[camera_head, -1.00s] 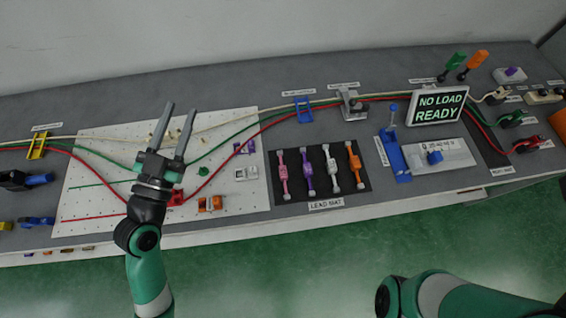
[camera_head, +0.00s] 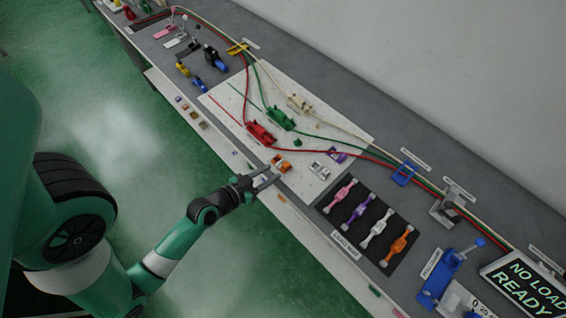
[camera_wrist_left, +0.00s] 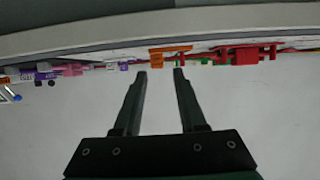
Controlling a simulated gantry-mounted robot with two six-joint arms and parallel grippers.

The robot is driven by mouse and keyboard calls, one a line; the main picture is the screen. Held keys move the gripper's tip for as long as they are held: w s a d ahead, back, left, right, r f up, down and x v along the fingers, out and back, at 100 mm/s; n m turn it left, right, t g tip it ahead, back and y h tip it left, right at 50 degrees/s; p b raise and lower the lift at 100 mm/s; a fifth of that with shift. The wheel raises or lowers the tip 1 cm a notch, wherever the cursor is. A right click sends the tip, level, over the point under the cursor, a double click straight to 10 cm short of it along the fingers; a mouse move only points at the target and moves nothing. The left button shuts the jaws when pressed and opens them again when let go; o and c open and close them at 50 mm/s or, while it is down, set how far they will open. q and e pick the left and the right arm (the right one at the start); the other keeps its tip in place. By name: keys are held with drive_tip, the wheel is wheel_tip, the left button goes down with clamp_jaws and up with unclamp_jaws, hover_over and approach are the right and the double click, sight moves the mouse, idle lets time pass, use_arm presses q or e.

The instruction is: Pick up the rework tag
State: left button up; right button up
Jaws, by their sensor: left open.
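No readable label marks the rework tag, so I cannot tell for sure which piece it is. A small orange piece (camera_head: 281,164) lies at the front edge of the white board (camera_head: 330,127). My left gripper (camera_head: 268,175) is open and empty, at the bench's front edge, with its fingers pointing toward the orange piece. In the left wrist view the orange piece (camera_wrist_left: 170,55) is ahead of and between the two open fingertips (camera_wrist_left: 159,73), apart from them. My right gripper is out of view.
Red (camera_head: 261,133) and green (camera_head: 280,119) clamps with cables lie on the board. A white piece (camera_head: 319,170) and a purple piece (camera_head: 337,154) are right of the orange one. A black mat (camera_head: 347,222) holds several coloured leads. Small blocks (camera_head: 195,117) line the front edge.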

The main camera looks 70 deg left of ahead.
sight(284, 166)
use_arm(q)
drive_tip(key=shift+x, duration=1.5)
drive_tip(key=x, duration=0.3)
drive_tip(key=b+x, duration=0.1)
drive_tip(key=x, duration=0.1)
drive_tip(key=shift+w+d+r, duration=0.1)
drive_tip(key=shift+w+r, duration=0.15)
drive_tip(key=shift+r, duration=0.05)
drive_tip(key=shift+c, duration=0.2)
clamp_jaws()
